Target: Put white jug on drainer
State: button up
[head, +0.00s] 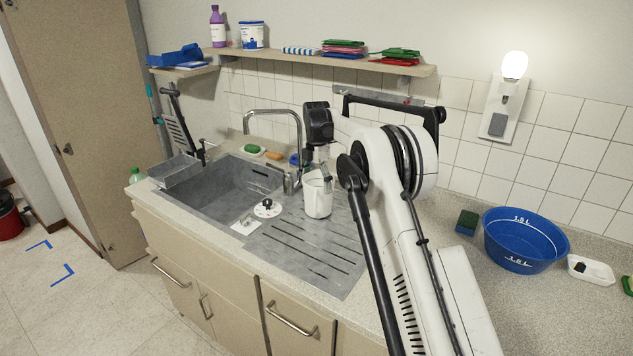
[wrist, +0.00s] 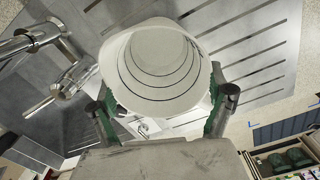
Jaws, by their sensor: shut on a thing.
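The white jug (head: 317,200) is upright at the back of the grey ribbed drainer (head: 305,258), right of the sink basin. My gripper (head: 325,172) comes down on it from above. In the wrist view I look into the open, empty jug (wrist: 160,70). The gripper's green-padded fingers (wrist: 163,112) are on both sides of its wall, shut on it. The drainer's dark grooves (wrist: 235,50) show beyond the jug. The jug's base is over or on the drainer; I cannot tell whether it touches.
The chrome tap (head: 297,150) stands close left of the jug. A black-and-white round item (head: 267,208) lies at the basin's edge on the left. A blue bowl (head: 520,240) stands on the counter at the right. The front of the drainer is clear.

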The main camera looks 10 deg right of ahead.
jog(key=shift+f, duration=0.15)
jog(key=o, duration=1.4)
jog(key=shift+o, duration=0.2)
